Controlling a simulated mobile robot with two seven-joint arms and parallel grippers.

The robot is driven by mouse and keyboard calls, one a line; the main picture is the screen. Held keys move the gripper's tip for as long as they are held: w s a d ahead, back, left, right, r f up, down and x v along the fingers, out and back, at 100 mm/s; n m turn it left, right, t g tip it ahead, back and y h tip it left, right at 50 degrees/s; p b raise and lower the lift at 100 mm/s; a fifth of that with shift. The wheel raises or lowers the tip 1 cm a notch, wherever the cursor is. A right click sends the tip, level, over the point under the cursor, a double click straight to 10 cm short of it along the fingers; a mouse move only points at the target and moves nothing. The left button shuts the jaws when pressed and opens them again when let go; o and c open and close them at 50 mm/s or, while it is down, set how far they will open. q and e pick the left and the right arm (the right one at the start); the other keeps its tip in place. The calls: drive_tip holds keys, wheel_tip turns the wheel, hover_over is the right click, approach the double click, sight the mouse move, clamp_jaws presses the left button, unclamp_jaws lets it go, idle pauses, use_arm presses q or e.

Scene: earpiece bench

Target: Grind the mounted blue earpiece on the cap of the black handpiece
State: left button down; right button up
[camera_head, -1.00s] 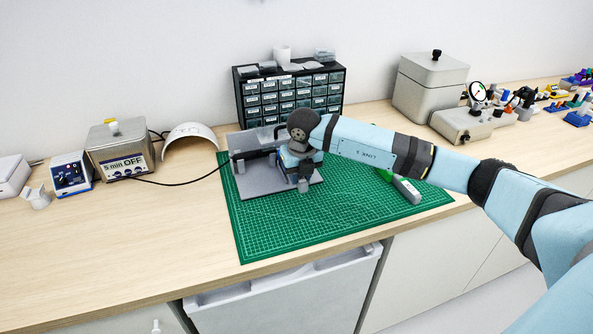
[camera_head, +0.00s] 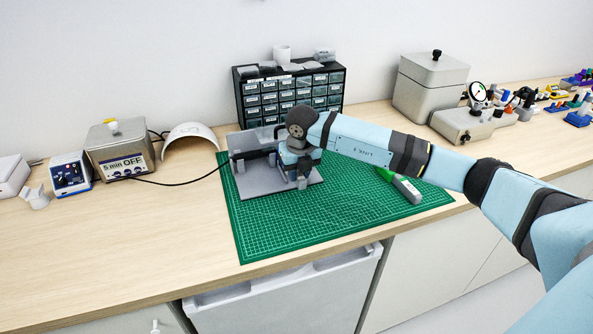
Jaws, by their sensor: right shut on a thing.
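My right gripper (camera_head: 301,182) points down over the right front part of a grey fixture plate (camera_head: 255,190) on the green cutting mat (camera_head: 320,220). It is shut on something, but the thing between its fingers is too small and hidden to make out. The black handpiece lies behind my wrist at the back of the fixture, with a black cord (camera_head: 180,183) running left from it. Its cap and the blue earpiece cannot be made out, as my wrist covers that area. My left gripper is not in view.
A black drawer cabinet (camera_head: 291,95) stands behind the mat. A green and grey tool (camera_head: 404,188) lies on the mat to the right, under my forearm. Control boxes (camera_head: 122,150) stand at the left. The front of the mat is clear.

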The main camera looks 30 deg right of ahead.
sight(304, 179)
drive_tip(key=shift+s+d, duration=0.15)
drive_tip(key=shift+d, duration=0.15)
drive_tip(key=shift+w+a, duration=0.2)
drive_tip(key=shift+a, duration=0.4)
idle(1.0)
drive_tip(key=shift+s+d, duration=0.15)
drive_tip(key=shift+d, duration=0.45)
idle(0.8)
drive_tip(key=shift+s+a, duration=0.2)
drive_tip(key=shift+s, duration=0.55)
drive_tip(key=shift+s+a, duration=0.15)
drive_tip(key=shift+s, duration=0.55)
drive_tip(key=shift+s+a+r+p, duration=0.25)
drive_tip(key=shift+s+p, duration=0.1)
drive_tip(key=shift+s, duration=0.4)
drive_tip(key=shift+s+a+r+p, duration=0.1)
drive_tip(key=shift+s+r+p, duration=0.15)
drive_tip(key=shift+s, duration=0.5)
drive_tip(key=shift+s+a+r+p, duration=0.15)
drive_tip(key=shift+s+a+r, duration=0.05)
drive_tip(key=shift+s, duration=0.6)
drive_tip(key=shift+s+a+r+p, duration=0.15)
drive_tip(key=shift+s+p, duration=0.05)
drive_tip(key=shift+s, duration=0.6)
drive_tip(key=shift+s+a+r+p, duration=0.15)
drive_tip(key=shift+s+a+r, duration=0.05)
drive_tip(key=shift+s, duration=0.6)
